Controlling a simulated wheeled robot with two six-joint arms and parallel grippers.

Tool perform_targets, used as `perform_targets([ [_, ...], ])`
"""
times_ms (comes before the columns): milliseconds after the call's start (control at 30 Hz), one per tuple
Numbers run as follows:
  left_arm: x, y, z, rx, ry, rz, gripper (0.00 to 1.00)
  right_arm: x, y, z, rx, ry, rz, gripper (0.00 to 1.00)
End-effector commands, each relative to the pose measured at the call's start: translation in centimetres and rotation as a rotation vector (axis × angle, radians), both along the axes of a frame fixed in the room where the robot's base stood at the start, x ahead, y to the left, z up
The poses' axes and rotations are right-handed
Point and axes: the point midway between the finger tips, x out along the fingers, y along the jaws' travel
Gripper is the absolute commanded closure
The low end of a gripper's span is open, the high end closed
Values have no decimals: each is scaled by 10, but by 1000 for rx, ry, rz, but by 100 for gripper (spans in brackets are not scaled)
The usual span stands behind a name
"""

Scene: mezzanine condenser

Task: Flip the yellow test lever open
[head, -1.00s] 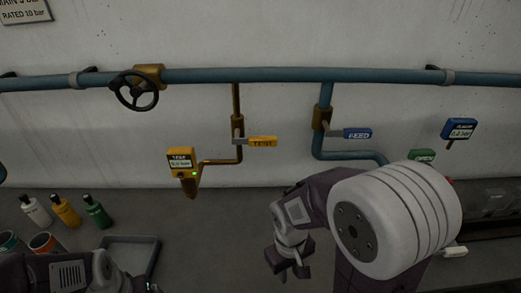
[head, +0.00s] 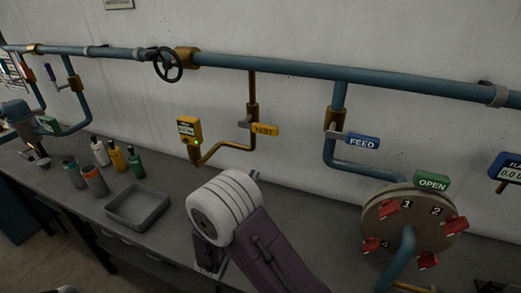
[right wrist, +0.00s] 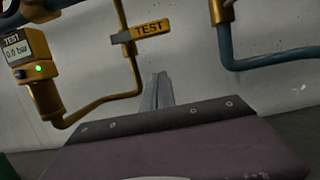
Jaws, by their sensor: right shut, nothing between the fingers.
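The yellow TEST lever (head: 265,130) points right, across the vertical brass test pipe (head: 252,92), in the head view. In the right wrist view the lever (right wrist: 152,29) is at the top, its label facing me. My right gripper (right wrist: 160,90) is shut and empty; its fingers point up toward the wall, below the lever and apart from it. In the head view my arm mostly hides this gripper; only a small grey tip (head: 255,175) shows. My left gripper is not in view.
A yellow TEST gauge (head: 189,131) with a green light sits left of the lever. The blue FEED lever (head: 361,141) and a round manifold with red handles (head: 415,222) are right. A grey tray (head: 138,206) and several bottles stand on the bench at left.

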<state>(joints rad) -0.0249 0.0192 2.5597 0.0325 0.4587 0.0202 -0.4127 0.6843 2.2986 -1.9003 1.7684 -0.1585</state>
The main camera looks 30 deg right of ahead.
Motion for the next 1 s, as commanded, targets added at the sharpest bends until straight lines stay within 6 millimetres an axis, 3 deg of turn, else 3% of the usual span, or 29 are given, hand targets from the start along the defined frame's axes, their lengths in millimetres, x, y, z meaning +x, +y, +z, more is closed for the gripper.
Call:
perform_targets([
  [367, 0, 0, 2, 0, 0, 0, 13, 4, -5, 3, 4, -1, -1, 100],
  [833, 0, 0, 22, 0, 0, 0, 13, 63, -76, 28, 3, -3, -5, 100],
  [1000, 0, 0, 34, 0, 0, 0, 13, 63, -74, 56, 3, -4, 0, 100],
])
